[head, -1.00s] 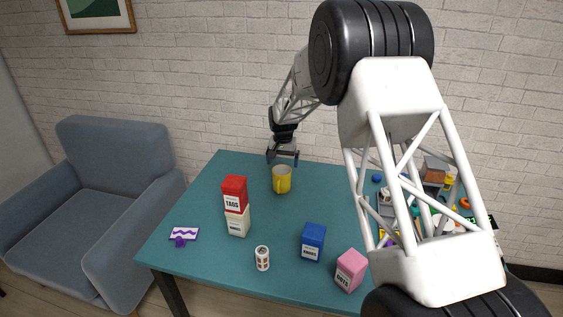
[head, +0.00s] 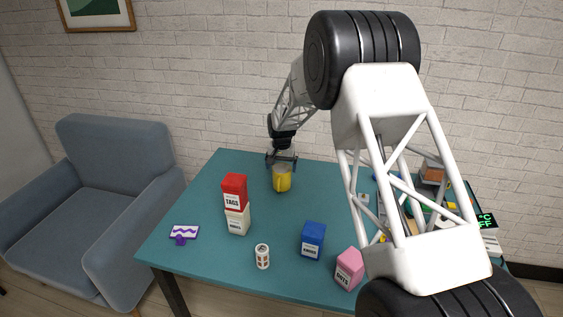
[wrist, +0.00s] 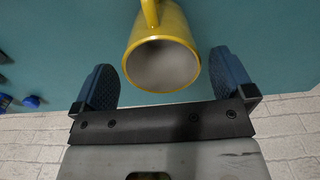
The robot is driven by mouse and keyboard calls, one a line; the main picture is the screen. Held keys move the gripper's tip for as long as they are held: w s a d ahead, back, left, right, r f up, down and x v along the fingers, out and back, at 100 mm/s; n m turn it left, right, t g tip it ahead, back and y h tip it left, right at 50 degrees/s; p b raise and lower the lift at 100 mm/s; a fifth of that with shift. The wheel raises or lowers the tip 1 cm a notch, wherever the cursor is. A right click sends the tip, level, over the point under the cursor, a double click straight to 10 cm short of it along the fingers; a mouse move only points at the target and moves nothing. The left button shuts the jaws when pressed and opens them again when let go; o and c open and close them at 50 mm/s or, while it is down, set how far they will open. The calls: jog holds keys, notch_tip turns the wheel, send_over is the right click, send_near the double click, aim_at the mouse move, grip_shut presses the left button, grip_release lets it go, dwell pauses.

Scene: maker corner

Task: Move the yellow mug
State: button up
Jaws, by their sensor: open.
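The yellow mug (head: 282,180) stands on the teal table (head: 205,211) near its back edge. In the wrist view the yellow mug (wrist: 160,48) shows its open mouth and pale inside, with its handle on the side away from the gripper base. My gripper (head: 281,160) is at the mug's rim from behind and above, hiding part of the rim. In the wrist view my gripper (wrist: 162,82) is open, with one blue finger pad on each side of the mug. Gaps show between the pads and the mug, so I see no grip.
A red box (head: 234,187) sits on a white box (head: 238,222) left of the mug. A patterned cylinder (head: 262,256), a blue box (head: 312,240) and a pink box (head: 349,269) stand nearer the front. Clutter at right is partly hidden by my arm.

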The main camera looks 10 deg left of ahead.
aim_at(281, 180)
jog(key=shift+f, duration=2.45)
jog(key=c, duration=0.9)
